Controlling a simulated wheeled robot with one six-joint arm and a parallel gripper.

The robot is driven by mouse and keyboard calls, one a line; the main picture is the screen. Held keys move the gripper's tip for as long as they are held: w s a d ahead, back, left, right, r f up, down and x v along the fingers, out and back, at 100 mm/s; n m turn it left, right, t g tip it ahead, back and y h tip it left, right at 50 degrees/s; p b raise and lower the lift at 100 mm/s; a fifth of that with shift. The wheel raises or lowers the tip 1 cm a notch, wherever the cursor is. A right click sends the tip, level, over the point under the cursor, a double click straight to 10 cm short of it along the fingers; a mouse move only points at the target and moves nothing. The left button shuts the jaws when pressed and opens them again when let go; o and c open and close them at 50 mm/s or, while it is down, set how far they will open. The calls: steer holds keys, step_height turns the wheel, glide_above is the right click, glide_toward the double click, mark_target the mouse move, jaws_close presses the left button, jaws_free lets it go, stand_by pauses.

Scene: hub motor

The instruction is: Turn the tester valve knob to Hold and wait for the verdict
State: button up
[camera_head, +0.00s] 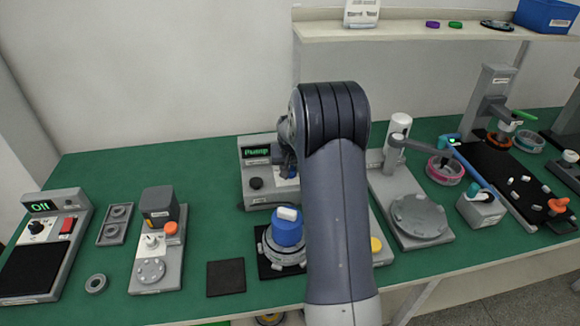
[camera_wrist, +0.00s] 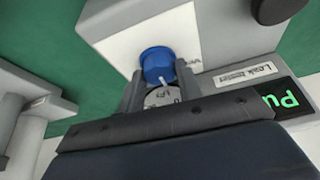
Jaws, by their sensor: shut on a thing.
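The leak tester (camera_head: 258,197) is a grey box on the green table, left of my arm in the head view. Its display (camera_head: 256,152) reads "Pump" in green, and part of it shows in the wrist view (camera_wrist: 283,103). The blue valve knob (camera_wrist: 157,63) sits on the tester's white face. My gripper (camera_wrist: 158,75) is shut on this knob, one finger on each side. The dial marks (camera_wrist: 162,97) are partly covered by the fingers, so I cannot read the knob's setting. In the head view my arm hides most of the gripper and knob.
A blue cap with a white top (camera_head: 288,228) stands on a round grey part in front of the tester. A black knob (camera_head: 256,183) is on the tester's left. Other stations flank my arm; a dark square pad (camera_head: 226,277) lies at front left.

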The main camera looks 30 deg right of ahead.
steer(key=shift+f+m+b, duration=0.1)
steer(key=shift+m+b, duration=0.25)
steer(key=shift+m, duration=0.05)
steer(key=m+h+b, duration=0.1)
steer(key=m+b, duration=0.1)
steer(key=shift+a+f+m+g, duration=0.1)
steer(key=shift+m+g, duration=0.2)
steer(key=shift+w+m+g+h+b, duration=0.1)
steer(key=shift+m+g+h+b, duration=0.45)
steer(key=shift+m+b, duration=0.95)
steer(key=shift+m+p, duration=0.35)
steer(key=shift+m, duration=0.05)
steer(key=o, duration=1)
steer(key=shift+r, duration=0.2)
steer(key=shift+c, duration=0.2)
steer(key=v, duration=1.1)
